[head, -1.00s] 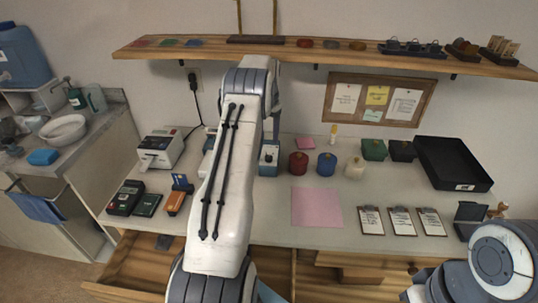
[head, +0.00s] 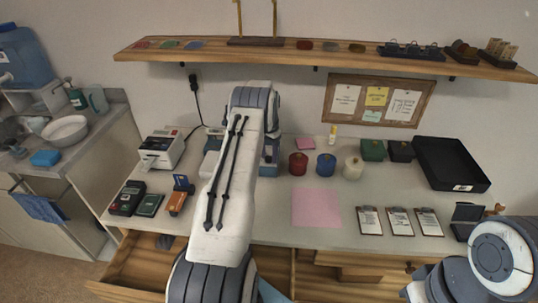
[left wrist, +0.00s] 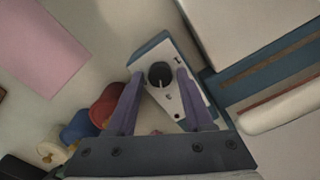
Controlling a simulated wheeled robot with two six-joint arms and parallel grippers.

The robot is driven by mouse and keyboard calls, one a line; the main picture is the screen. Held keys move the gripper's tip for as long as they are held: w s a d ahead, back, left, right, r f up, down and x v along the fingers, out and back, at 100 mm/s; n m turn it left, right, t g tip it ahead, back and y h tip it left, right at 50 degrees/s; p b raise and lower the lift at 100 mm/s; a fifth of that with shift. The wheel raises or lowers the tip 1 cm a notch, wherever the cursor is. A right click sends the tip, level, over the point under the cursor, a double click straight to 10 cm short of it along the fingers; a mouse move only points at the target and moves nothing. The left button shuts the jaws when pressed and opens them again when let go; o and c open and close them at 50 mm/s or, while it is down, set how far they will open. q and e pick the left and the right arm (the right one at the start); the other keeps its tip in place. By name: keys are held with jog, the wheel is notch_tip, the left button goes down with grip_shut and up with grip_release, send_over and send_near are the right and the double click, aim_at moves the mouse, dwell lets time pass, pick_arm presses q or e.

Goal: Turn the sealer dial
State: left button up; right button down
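The dial (left wrist: 159,73) is a round black knob with a pale pointer line, on the white top of a small blue control box (left wrist: 183,108) in the left wrist view. My left gripper (left wrist: 160,82) is open, with one purple finger on each side of the dial. Whether the fingers touch it I cannot tell. The sealer body (left wrist: 250,72), blue and white with a long bar, lies to the right of the box. In the head view my left arm hides the gripper and most of the box. My right gripper is out of view.
Red (head: 298,163), blue (head: 326,163) and cream (head: 353,168) spools stand right of my left arm. A pink sheet (head: 316,207) lies on the worktop (head: 270,228). A label printer (head: 161,149) stands to the left. A shelf (head: 330,52) runs above.

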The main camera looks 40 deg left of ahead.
pick_arm(q)
grip_shut()
jog(key=shift+n, duration=0.3)
jog(key=n+b, duration=0.1)
jog(key=n, duration=0.2)
jog(key=shift+n, duration=0.3)
jog(key=n+b, duration=0.1)
jog(key=n, duration=1.2)
jog(key=shift+n+b, duration=0.3)
jog(key=n, duration=0.6)
jog(key=shift+w+r, duration=0.1)
